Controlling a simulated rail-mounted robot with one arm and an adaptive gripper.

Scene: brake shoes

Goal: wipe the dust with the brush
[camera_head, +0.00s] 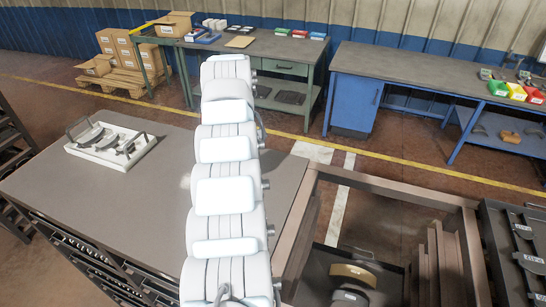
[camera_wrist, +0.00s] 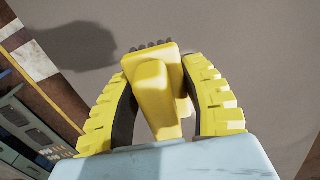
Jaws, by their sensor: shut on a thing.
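My gripper (camera_wrist: 158,78) is in the wrist view, its two yellow ribbed fingers closed around a yellow brush (camera_wrist: 156,92). Dark bristle tips show at the brush's far end, over a plain grey-brown surface. I cannot tell whether the bristles touch it. In the head view my white arm hides the gripper and the brush. A faint pale smudge (camera_head: 185,182), possibly dust, shows on the grey tabletop (camera_head: 110,205) just left of my arm. No clear dust shows in the wrist view.
A white tray (camera_head: 73,147) with dark brake shoes stands at the tabletop's back left. A brown frame (camera_head: 385,180) with parts inside is to the right of my arm. A green workbench (camera_head: 270,45) and a blue workbench (camera_head: 400,72) stand behind. The tabletop's front left is clear.

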